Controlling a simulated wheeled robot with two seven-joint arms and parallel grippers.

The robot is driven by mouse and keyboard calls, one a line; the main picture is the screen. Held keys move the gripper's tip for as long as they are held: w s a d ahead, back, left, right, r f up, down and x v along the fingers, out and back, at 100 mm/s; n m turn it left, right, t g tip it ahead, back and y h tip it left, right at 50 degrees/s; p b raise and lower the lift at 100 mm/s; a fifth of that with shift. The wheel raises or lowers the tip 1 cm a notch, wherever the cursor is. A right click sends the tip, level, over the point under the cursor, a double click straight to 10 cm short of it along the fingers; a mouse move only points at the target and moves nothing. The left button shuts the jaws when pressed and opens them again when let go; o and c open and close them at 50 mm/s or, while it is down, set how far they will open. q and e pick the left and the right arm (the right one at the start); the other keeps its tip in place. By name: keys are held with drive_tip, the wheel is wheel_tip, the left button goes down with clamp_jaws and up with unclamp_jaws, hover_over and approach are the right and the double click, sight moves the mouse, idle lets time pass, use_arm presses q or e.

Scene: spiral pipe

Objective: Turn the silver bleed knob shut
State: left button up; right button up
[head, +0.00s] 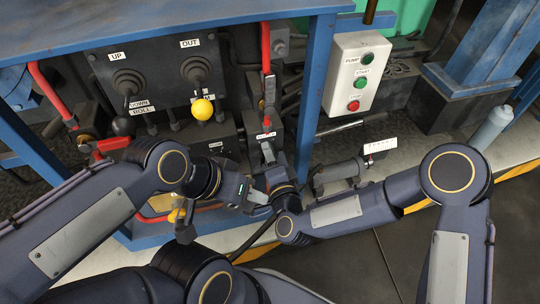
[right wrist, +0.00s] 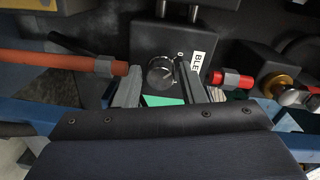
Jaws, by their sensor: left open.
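The silver bleed knob (right wrist: 161,71) is a round knob on a dark block (right wrist: 145,38) in the right wrist view, with a white label starting "BLE" (right wrist: 198,62) at its right. My right gripper (right wrist: 160,72) is open, one finger on each side of the knob. A gap shows at the left finger; the right finger is very close to the knob, and I cannot tell if it touches. In the head view my right gripper (head: 267,157) points at the lower panel and hides the knob. My left gripper (head: 262,190) is open and empty just below it.
Red hoses (head: 266,60) and fittings flank the panel. Levers with a black ball (head: 123,126) and a yellow ball (head: 202,109) stand at the left. A blue post (head: 314,95) and a pump start box (head: 356,73) are to the right. My two forearms are close together.

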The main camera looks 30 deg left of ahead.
drive_tip(key=shift+o, duration=1.1)
drive_tip(key=p+v, duration=0.1)
drive_tip(key=v, duration=0.6)
drive_tip(key=shift+s+d, duration=0.25)
drive_tip(key=shift+s, duration=0.05)
